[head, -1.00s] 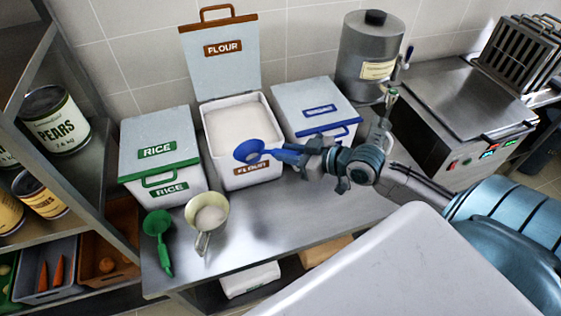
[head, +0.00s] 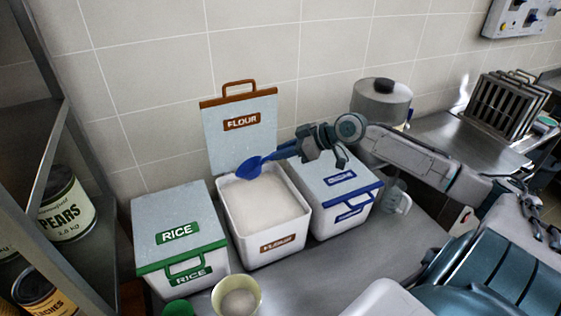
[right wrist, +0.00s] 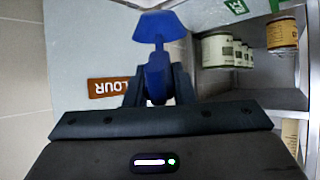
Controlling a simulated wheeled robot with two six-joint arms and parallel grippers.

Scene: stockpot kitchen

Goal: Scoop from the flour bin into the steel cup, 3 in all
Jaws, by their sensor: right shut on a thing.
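The flour bin (head: 268,252) stands open on the counter, its lid (head: 240,150) raised at the back, with white flour (head: 262,205) inside. My right gripper (head: 298,148) is shut on the handle of a blue scoop (head: 250,168). The scoop is over the back left of the open bin; whether it touches the flour I cannot tell. In the right wrist view the blue scoop (right wrist: 158,28) points away from the jaws. My left gripper is not seen.
The closed rice bin (head: 165,215) stands left of the flour bin, and a closed blue-handled bin (head: 335,222) right of it. A green scoop (head: 178,308) lies front left, partly cut off. A grey canister (head: 372,97) stands behind my right arm. Cans fill the left shelf.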

